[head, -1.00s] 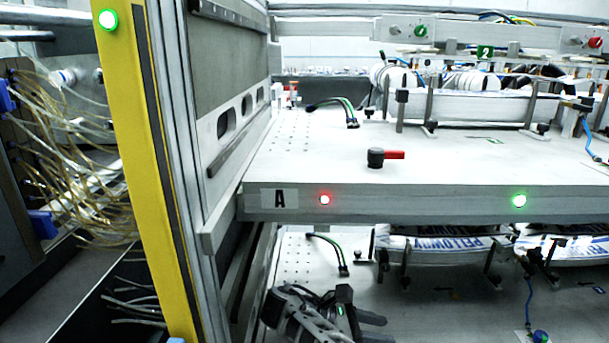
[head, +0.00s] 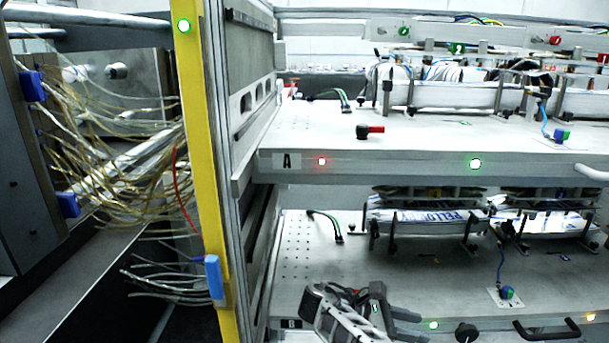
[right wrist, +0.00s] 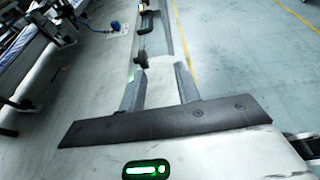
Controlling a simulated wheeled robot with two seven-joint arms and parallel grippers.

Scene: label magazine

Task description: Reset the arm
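My right gripper (head: 420,326) shows at the bottom centre of the head view, in front of the lower shelf's front part. In the right wrist view my right gripper (right wrist: 161,70) has its two dark fingers spread apart with nothing between them. My left gripper is in neither view. The lower shelf, labelled B (head: 291,324), and the upper shelf, labelled A (head: 287,161), stand beyond the right arm.
Label stacks (head: 442,219) stand between dark holders on the lower shelf. A yellow post (head: 199,150) stands left of the shelves, with loose pale tubes (head: 110,165) further left. Floor (right wrist: 235,60) shows beyond the fingers.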

